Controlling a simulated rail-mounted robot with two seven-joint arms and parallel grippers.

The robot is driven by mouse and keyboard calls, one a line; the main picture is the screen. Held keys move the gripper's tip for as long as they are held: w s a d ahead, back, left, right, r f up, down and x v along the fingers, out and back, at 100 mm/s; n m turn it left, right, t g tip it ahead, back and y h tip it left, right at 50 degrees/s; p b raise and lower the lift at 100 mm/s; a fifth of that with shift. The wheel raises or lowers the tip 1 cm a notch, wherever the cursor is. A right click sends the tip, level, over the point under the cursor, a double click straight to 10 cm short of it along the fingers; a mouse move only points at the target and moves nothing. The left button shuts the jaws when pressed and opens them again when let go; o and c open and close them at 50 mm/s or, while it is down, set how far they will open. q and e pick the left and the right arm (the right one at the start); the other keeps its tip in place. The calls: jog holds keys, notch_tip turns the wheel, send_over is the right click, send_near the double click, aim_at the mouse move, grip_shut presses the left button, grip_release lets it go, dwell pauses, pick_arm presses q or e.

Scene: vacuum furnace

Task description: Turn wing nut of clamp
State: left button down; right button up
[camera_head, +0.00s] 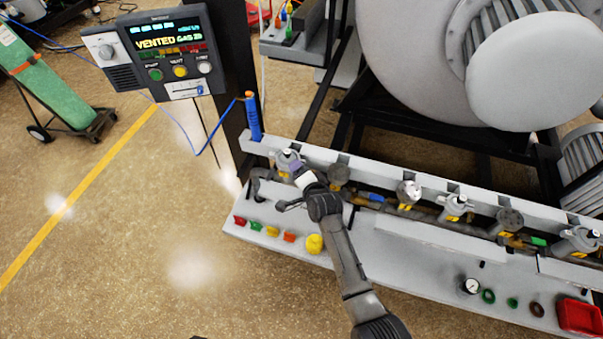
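A row of metal fittings runs along the pale bench rail. The leftmost silver fitting (284,157) is partly covered by my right gripper (296,169). That gripper comes up from the bottom of the picture and its tip is at or very near this fitting; I cannot tell whether it touches or whether its fingers are open or shut. A small grey lever-like part (289,205) shows just left of my wrist. No clamp wing nut can be made out clearly; it is too small or hidden. My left gripper is not in view.
A control panel (168,52) reading "VENTED" stands upper left. A blue cylinder (253,118) stands at the rail's left end. A red tray (580,317) is lower right. The furnace body (420,70) rises behind.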

jog(key=shift+s, duration=0.1)
jog(key=p+v, duration=0.2)
jog(key=v, duration=1.1)
jog(key=shift+s+d, duration=0.25)
jog(key=shift+r, duration=0.1)
